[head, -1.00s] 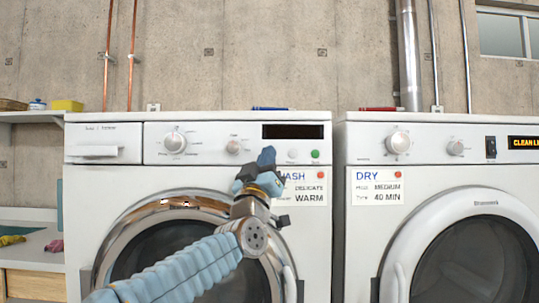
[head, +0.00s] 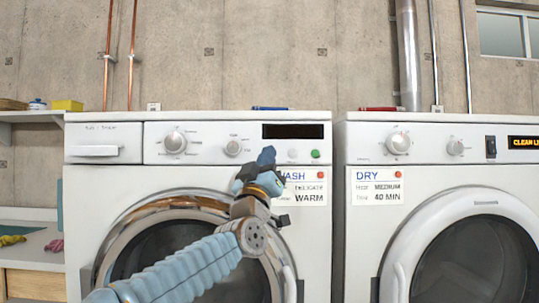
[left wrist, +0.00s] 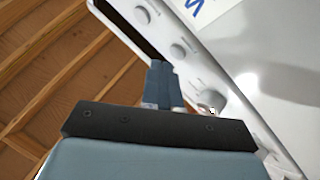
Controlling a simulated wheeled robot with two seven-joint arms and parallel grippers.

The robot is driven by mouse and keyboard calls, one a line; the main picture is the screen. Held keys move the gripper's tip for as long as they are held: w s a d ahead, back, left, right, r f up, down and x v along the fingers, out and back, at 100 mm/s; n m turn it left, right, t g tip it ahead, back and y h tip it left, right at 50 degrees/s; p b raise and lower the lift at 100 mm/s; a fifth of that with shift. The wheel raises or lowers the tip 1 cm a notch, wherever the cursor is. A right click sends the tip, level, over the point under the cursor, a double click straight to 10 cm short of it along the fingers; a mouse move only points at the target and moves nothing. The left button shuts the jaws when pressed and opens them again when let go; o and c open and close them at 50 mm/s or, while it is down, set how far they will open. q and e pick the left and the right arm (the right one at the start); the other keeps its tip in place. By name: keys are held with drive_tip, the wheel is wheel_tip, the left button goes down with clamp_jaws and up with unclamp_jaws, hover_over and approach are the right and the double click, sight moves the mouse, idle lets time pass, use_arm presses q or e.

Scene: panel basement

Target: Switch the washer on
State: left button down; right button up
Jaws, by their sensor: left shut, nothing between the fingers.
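The white washer (head: 105,178) stands on the left in the head view. Its top panel has two knobs (head: 174,142), a dark display (head: 293,131), a pale button (head: 292,153) and a green button (head: 315,154). My left gripper (head: 266,155) is shut and empty, in front of the panel, left of the pale button and below the display. Whether it touches the panel cannot be told. In the left wrist view, its closed fingers (left wrist: 160,68) point toward the panel beside round controls (left wrist: 178,50). My right gripper is not in view.
A WASH label (head: 308,187) sits below the buttons. The dryer (head: 355,215) stands close on the right, with a lit display (head: 523,143). A shelf (head: 30,116) and a bench (head: 35,240) are at the left. Pipes run up the concrete wall behind.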

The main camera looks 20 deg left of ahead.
use_arm(q)
drive_tip(key=shift+w, duration=0.1)
idle(0.5)
drive_tip(key=shift+w+a, duration=0.1)
drive_tip(key=shift+w, duration=0.25)
drive_tip(key=shift+w+a, duration=0.1)
idle(0.4)
drive_tip(key=shift+s+d+b, duration=0.2)
drive_tip(key=shift+s+b, duration=0.15)
drive_tip(key=shift+s, duration=0.2)
